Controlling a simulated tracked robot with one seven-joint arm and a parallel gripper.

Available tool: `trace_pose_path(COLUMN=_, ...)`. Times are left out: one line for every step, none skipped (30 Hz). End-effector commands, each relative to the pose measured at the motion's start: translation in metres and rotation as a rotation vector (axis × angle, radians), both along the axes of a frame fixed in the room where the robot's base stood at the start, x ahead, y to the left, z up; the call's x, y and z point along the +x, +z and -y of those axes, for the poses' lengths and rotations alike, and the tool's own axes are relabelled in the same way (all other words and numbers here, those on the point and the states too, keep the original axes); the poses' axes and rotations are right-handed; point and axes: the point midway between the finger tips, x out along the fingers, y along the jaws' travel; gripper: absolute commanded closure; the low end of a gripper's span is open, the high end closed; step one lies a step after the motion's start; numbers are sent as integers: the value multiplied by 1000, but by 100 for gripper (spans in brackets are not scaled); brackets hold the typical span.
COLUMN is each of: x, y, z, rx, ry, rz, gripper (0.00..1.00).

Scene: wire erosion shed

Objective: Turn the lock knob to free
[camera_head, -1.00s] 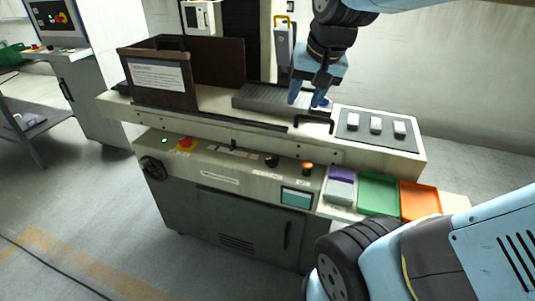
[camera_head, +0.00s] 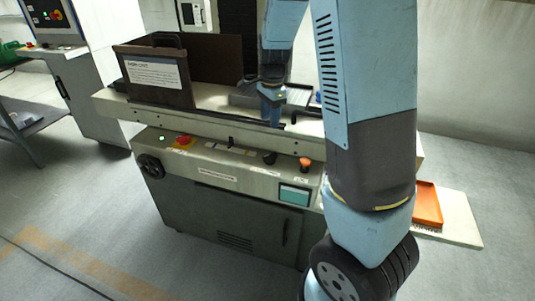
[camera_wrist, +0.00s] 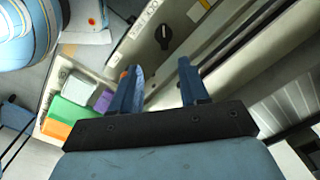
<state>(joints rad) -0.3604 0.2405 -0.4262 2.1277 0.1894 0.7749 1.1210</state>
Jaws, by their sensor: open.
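A black rotary knob (camera_head: 270,158) is on the front panel of the machine, left of an orange knob (camera_head: 305,163). My gripper (camera_head: 272,112) is above the machine's front edge, higher than the panel. In the wrist view my gripper (camera_wrist: 158,67) is open and empty, and the knob appears beyond the fingertips, apart from them.
A brown guard box (camera_head: 160,75) stands on the machine bed at left. A red button (camera_head: 184,140), a small lever (camera_head: 231,142) and a screen (camera_head: 294,195) share the panel.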

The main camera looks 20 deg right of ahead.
Motion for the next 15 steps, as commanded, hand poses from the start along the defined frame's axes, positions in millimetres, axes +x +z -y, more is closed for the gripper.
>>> trace_pose_path(x=5, y=-9, z=0, rx=-10, ry=-29, rz=-14, gripper=55)
trace_pose_path(x=8, y=-13, z=0, rx=-14, ry=-45, rz=-17, gripper=55)
trace_pose_path(x=10, y=-17, z=0, rx=-19, ry=-64, rz=-22, gripper=55)
trace_pose_path(x=12, y=-20, z=0, rx=-22, ry=-74, rz=-25, gripper=55)
trace_pose_path(x=13, y=-22, z=0, rx=-24, ry=-84, rz=-28, gripper=55)
trace_pose_path(x=15, y=-25, z=0, rx=-27, ry=-95, rz=-30, gripper=55)
trace_pose_path(x=15, y=-26, z=0, rx=-28, ry=-100, rz=-31, gripper=55)
trace_pose_path(x=16, y=-28, z=0, rx=-29, ry=-104, rz=-32, gripper=55)
trace_pose_path(x=16, y=-30, z=1, rx=-31, ry=-107, rz=-33, gripper=55)
trace_pose_path(x=16, y=-32, z=1, rx=-32, ry=-109, rz=-32, gripper=55)
trace_pose_path(x=16, y=-34, z=1, rx=-32, ry=-109, rz=-32, gripper=55)
trace_pose_path(x=16, y=-38, z=1, rx=-32, ry=-109, rz=-33, gripper=55)
trace_pose_path(x=16, y=-42, z=1, rx=-32, ry=-109, rz=-34, gripper=55)
trace_pose_path(x=16, y=-46, z=1, rx=-31, ry=-109, rz=-36, gripper=55)
trace_pose_path(x=16, y=-52, z=1, rx=-31, ry=-110, rz=-35, gripper=55)
